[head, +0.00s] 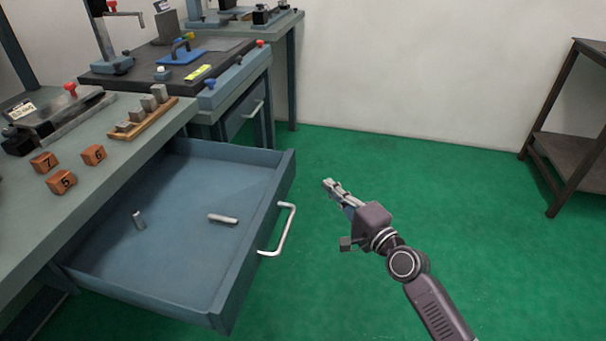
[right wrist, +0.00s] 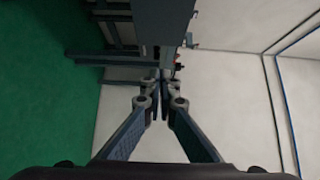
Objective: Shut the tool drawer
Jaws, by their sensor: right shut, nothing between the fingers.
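The blue-grey tool drawer (head: 170,255) is pulled far out from under the workbench at the left of the head view. Its silver bar handle (head: 283,232) is on the front panel, facing right. My left gripper is not in view.
A second bench with a drawer (head: 240,115) stands behind. A dark shelf (head: 570,150) stands at the far right. Green floor is free between.

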